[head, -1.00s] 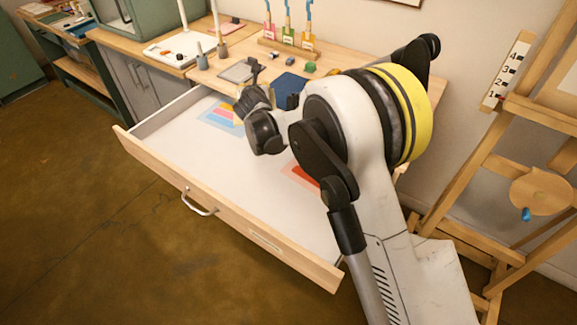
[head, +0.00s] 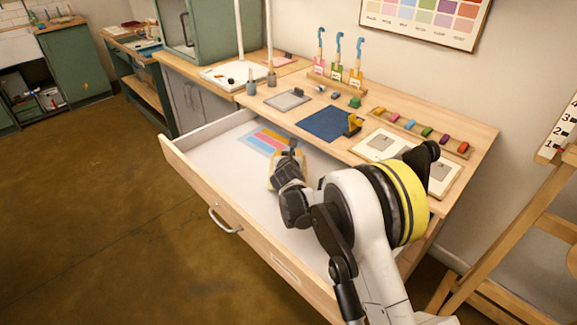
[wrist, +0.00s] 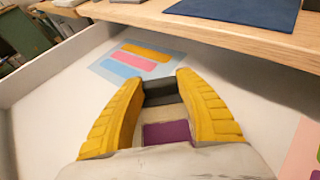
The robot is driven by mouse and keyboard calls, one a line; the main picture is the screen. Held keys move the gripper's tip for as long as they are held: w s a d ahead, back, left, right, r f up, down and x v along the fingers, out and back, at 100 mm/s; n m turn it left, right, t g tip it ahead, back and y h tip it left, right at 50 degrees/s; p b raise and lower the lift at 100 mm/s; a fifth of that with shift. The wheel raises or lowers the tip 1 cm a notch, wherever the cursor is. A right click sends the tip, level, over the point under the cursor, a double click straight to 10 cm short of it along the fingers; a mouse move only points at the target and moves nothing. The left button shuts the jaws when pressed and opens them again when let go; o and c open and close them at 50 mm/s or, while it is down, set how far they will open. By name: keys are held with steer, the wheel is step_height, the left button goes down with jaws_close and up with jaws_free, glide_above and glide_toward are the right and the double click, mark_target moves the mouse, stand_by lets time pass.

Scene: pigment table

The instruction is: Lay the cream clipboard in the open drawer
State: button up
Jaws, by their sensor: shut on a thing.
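My gripper (head: 274,176) is low over the open drawer (head: 212,150), towards its left part. In the wrist view its two yellow fingers (wrist: 160,82) are shut on the cream clipboard (wrist: 158,114). The clipboard shows a dark clip at its far end and a purple patch nearer my wrist. It is mostly hidden by my gripper in the head view. I cannot tell whether it touches the drawer floor. The drawer's white floor also shows in the wrist view (wrist: 60,115).
A striped colour sheet (head: 262,140) lies in the drawer beyond my gripper. A pinkish-red sheet (wrist: 306,150) lies to the right. The tabletop above holds a grey clipboard (head: 285,101), a blue mat (head: 325,124) and a rack of colour blocks (head: 398,122). An easel (head: 520,235) stands at right.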

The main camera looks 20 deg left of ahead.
steer(key=shift+f+b, duration=0.65)
steer(key=shift+f, duration=1.3)
steer(key=shift+f, duration=0.1)
steer(key=o, duration=1.2)
